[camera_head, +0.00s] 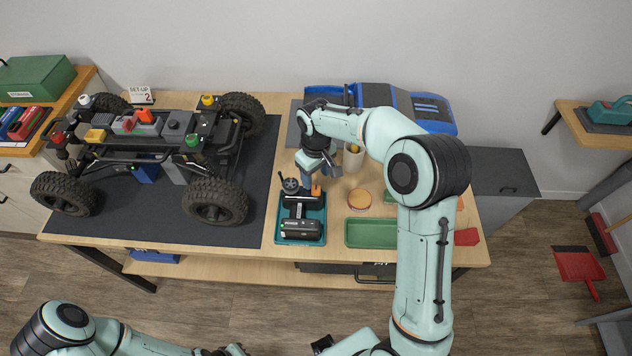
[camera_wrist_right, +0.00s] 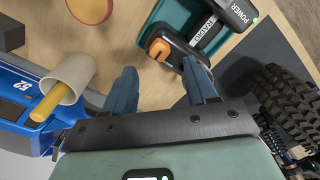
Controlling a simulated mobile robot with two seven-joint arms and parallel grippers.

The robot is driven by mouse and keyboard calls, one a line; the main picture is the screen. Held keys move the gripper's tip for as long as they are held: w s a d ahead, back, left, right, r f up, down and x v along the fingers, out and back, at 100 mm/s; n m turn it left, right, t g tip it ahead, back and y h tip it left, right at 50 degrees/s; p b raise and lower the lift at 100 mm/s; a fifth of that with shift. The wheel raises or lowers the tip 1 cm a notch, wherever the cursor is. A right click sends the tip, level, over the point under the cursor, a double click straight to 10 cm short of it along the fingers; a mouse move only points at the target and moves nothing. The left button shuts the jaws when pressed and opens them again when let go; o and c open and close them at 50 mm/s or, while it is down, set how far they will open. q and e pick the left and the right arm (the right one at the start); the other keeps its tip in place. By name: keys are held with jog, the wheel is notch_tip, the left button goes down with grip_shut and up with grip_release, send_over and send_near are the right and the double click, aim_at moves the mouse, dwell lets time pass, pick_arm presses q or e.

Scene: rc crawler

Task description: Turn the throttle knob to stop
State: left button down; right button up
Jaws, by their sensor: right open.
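A black control unit (camera_head: 301,208) sits in a teal tray (camera_head: 280,239) near the bench's front edge. An orange-capped knob (camera_head: 316,190) stands on the unit. The unit's label, partly readable as "POWER", and a green light show there. My right gripper (camera_wrist_right: 161,85) is open and empty, its two blue fingers pointing at the knob. In the head view its fingers are partly hidden by my wrist. My left arm enters low; its gripper is not clearly visible.
An RC crawler (camera_head: 150,150) stands on a dark mat at left. A beige cup (camera_wrist_right: 69,80) with a yellow handle, a round orange-rimmed dish (camera_head: 360,199), a green tray (camera_head: 371,234) and a blue car body (camera_head: 428,107) lie around my right arm.

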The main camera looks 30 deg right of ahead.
aim_at(316, 188)
pick_arm(q)
jog(key=shift+w+r+p, duration=0.3)
jog(key=shift+w+r, duration=0.1)
jog(key=shift+r, duration=0.05)
pick_arm(e)
notch_tip(316, 188, up, 8)
jog(key=shift+f, duration=0.2)
